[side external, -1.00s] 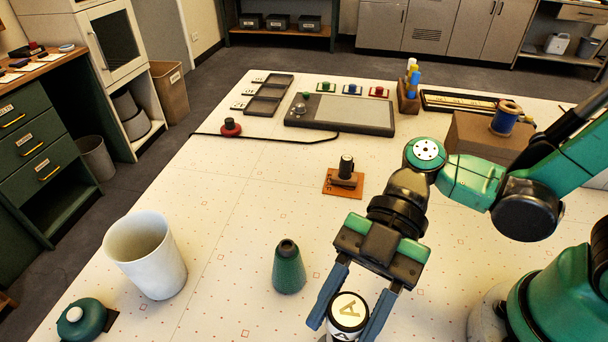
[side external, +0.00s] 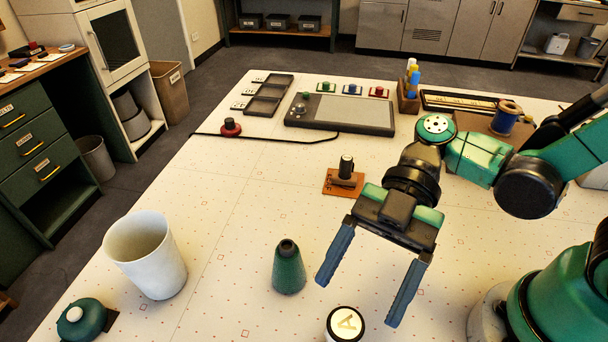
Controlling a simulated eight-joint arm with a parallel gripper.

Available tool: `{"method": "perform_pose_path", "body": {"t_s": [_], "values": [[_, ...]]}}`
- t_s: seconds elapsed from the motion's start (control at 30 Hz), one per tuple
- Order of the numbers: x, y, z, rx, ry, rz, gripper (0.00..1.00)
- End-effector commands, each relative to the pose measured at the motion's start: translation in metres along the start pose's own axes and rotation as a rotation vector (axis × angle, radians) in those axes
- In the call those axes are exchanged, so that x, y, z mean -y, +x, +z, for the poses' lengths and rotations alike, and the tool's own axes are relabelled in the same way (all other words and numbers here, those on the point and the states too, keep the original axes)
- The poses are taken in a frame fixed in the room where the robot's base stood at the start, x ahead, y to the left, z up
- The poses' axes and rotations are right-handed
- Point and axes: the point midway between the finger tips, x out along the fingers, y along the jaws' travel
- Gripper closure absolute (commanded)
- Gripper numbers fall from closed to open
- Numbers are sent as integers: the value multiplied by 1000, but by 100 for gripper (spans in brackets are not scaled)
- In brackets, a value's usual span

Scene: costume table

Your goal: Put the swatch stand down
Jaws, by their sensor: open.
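A round item with a cream top marked with a gold letter A (side external: 345,324) and a dark rim stands at the bottom edge of the view, which cuts off its lower part. It is the thing my gripper was at before, and I take it as the swatch stand; no label confirms this. My gripper (side external: 360,302) is open, its two blue-grey fingers spread wide with nothing between them. It is above and behind the round item in the picture, apart from it.
A green bottle-like cone (side external: 288,268) stands left of my gripper, with a white cup (side external: 146,254) and a green lidded pot (side external: 82,320) further left. A dark knobbed piece (side external: 345,172) sits on a brown square behind. A grey panel (side external: 340,113) lies at the back. The left-centre table is clear.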

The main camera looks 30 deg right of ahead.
Motion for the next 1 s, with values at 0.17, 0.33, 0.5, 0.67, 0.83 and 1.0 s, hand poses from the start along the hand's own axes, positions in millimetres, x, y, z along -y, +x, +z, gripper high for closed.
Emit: {"method": "perform_pose_path", "body": {"t_s": [0.17,0.33,0.5,0.67,0.83,1.0], "values": [[0,-27,0,0,3,4,25],[-2,-39,3,26,47,19,25],[-18,-54,29,248,448,234,25],[-32,-100,66,462,938,719,25],[-36,-158,79,465,1184,1245,25],[-36,-189,75,385,1227,1513,25]]}}
